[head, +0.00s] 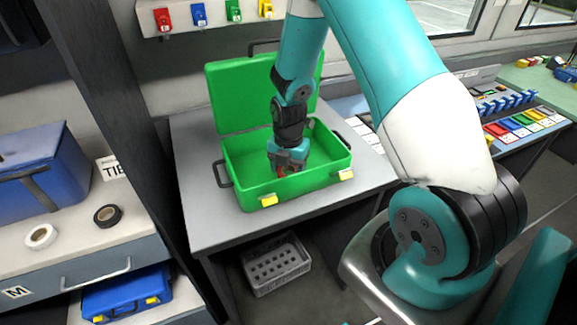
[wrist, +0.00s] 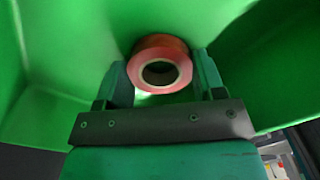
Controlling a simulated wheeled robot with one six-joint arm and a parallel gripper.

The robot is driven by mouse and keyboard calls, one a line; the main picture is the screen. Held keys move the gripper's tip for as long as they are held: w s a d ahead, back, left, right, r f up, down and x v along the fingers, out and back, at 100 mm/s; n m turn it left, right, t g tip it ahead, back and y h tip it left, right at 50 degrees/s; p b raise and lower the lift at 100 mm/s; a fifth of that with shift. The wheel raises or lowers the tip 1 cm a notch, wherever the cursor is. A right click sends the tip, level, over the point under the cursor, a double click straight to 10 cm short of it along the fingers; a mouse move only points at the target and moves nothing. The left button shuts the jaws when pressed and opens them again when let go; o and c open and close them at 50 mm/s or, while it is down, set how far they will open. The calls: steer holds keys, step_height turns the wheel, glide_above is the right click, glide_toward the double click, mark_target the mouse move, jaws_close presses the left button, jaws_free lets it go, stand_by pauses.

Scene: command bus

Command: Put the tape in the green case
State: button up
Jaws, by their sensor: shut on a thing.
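The green case (head: 240,188) stands open on a grey table, its lid raised at the back. My gripper (head: 287,165) reaches down inside the case. In the wrist view my gripper (wrist: 160,80) is shut on a red roll of tape (wrist: 161,45), held between the two fingertips. Green case walls (wrist: 60,50) surround it there. In the head view only a bit of red shows at the fingers, and the rest of the tape is hidden. I cannot tell whether the tape touches the case floor.
A white roll (head: 41,237) and a black roll (head: 107,215) lie on the left counter. A blue case (head: 125,293) sits on a shelf below. A grey crate (head: 277,266) is under the table (head: 205,225). Coloured locks (head: 198,14) hang on the wall behind.

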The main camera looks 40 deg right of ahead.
steer(key=shift+f, duration=0.25)
steer(key=o, duration=0.9)
step_height(320, 180, up, 12)
steer(key=b, duration=0.2)
steer(key=s+a+r+m+y, duration=0.1)
steer(key=s+a+r+m, duration=0.3)
steer(key=a, duration=0.4)
steer(key=s+a+r+m+y, duration=0.1)
steer(key=s+a+r+m, duration=0.3)
steer(key=s+a+m, duration=0.2)
steer(key=s+a+r+m+y, duration=0.2)
steer(key=s+a+r+m, duration=0.3)
steer(key=s+a, duration=0.3)
steer(key=s+m, duration=0.1)
steer(key=s, duration=0.1)
steer(key=shift+s+a+r+m, duration=0.2)
steer(key=shift+s+r+m, duration=0.1)
steer(key=shift+s+m, duration=0.1)
